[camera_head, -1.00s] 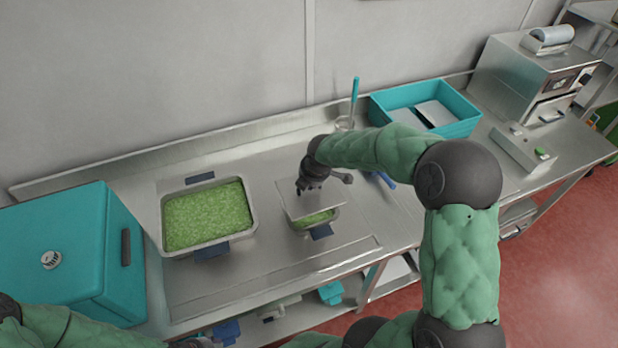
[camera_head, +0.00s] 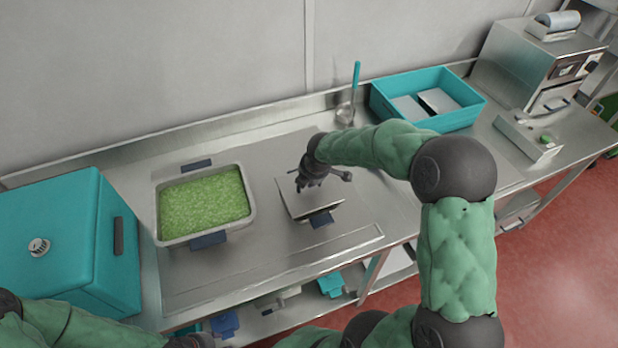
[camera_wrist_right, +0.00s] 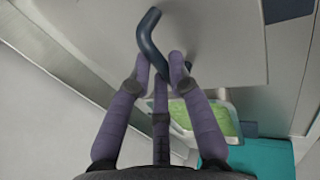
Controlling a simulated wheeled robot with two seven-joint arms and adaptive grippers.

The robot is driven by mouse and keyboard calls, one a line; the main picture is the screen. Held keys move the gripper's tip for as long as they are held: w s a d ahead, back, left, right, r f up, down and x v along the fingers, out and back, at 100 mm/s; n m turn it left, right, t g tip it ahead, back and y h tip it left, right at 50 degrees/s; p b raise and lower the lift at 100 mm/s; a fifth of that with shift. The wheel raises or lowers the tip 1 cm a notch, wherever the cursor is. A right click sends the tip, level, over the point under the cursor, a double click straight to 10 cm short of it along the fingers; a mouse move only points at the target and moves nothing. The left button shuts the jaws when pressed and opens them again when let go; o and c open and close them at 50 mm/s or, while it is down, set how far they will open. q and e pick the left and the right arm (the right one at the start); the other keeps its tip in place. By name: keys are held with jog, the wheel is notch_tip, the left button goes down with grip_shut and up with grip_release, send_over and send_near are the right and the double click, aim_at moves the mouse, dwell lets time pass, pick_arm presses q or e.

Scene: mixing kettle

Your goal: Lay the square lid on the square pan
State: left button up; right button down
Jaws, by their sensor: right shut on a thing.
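The square lid (camera_head: 316,203) is a flat grey metal plate, over the small square pan at the middle of the worktop. Only the pan's front edge and dark front handle (camera_head: 321,219) show; the rest is hidden. My right gripper (camera_head: 309,184) is above the lid, shut on the lid's handle. In the right wrist view the fingers (camera_wrist_right: 160,72) close around the bent dark handle (camera_wrist_right: 150,38) of the lid (camera_wrist_right: 215,40). I cannot tell whether the lid touches the rim all round. The end of my left arm (camera_head: 190,341) is at the bottom edge, its fingers not discernible.
A large pan (camera_head: 249,222) of green food stands left of the lid. A teal box (camera_head: 50,245) is at far left. A teal bin (camera_head: 460,119) with plates and a ladle (camera_head: 353,90) stand behind. The worktop (camera_head: 270,270) in front is clear.

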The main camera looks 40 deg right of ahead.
jog(key=shift+f, duration=0.15)
dwell(0.4)
jog(key=shift+f+b, duration=1)
jog(key=shift+f, duration=0.05)
jog(key=shift+f, duration=0.25)
jog(key=c, duration=1.1)
grip_release()
jog(key=o, duration=0.5)
